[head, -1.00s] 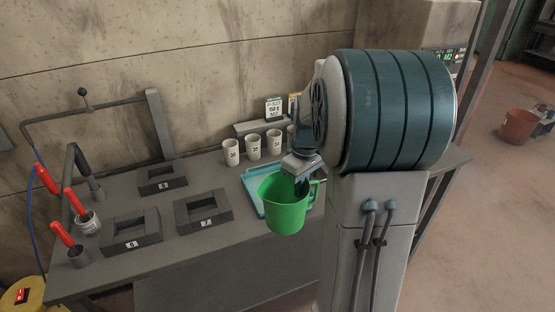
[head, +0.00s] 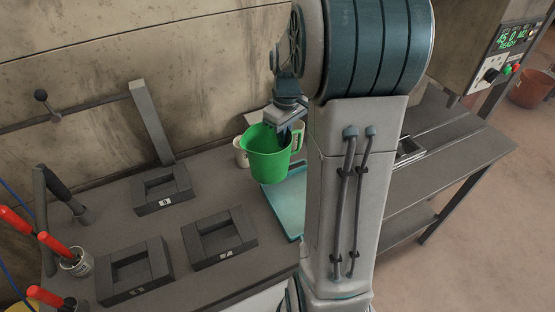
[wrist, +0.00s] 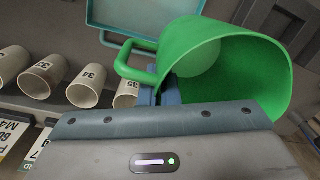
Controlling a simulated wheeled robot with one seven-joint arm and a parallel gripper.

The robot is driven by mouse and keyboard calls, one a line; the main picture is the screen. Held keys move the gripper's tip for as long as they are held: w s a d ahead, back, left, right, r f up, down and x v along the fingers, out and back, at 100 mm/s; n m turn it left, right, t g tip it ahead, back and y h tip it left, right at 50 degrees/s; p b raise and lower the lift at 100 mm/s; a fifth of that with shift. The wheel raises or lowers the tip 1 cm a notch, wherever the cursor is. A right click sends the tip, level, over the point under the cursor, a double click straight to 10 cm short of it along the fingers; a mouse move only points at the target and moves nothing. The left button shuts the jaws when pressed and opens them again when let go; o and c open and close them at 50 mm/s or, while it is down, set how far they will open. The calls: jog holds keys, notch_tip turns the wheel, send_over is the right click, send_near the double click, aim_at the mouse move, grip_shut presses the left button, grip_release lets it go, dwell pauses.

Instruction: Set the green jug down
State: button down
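The green jug (head: 267,158) is held up above the bench, close to the teal tray (head: 288,207). In the wrist view the jug (wrist: 225,65) shows its open mouth and its handle at the left. My gripper (head: 286,134) is at the jug's upper wall on the handle side; in the wrist view its fingers (wrist: 160,92) meet the jug's wall beside the handle. The gripper appears shut on that wall. The fingertips are partly hidden by the jug. The jug's base looks clear of the bench.
Numbered dark square holders (head: 219,239) stand on the bench left of the tray. White numbered cups (wrist: 87,86) stand behind the jug. Red-handled tools in pots (head: 76,262) are at the left. A machine with a green display (head: 514,40) is at the right.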

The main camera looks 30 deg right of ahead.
jog(key=shift+w+a+f+p, duration=0.5)
jog(key=shift+w+a+f, duration=0.25)
jog(key=shift+a+f, duration=0.9)
jog(key=shift+w+a+f+p, duration=0.55)
jog(key=shift+w+a+f, duration=0.25)
jog(key=shift+a+f, duration=0.75)
jog(key=shift+w+a+f+p, duration=0.5)
jog(key=shift+w+a+f, duration=0.25)
jog(key=shift+a+f, duration=0.9)
jog(key=shift+d+f, duration=0.25)
jog(key=shift+f, duration=0.05)
jog(key=shift+f, duration=0.15)
jog(key=c, duration=1.7)
grip_release()
jog(key=shift+r, duration=0.2)
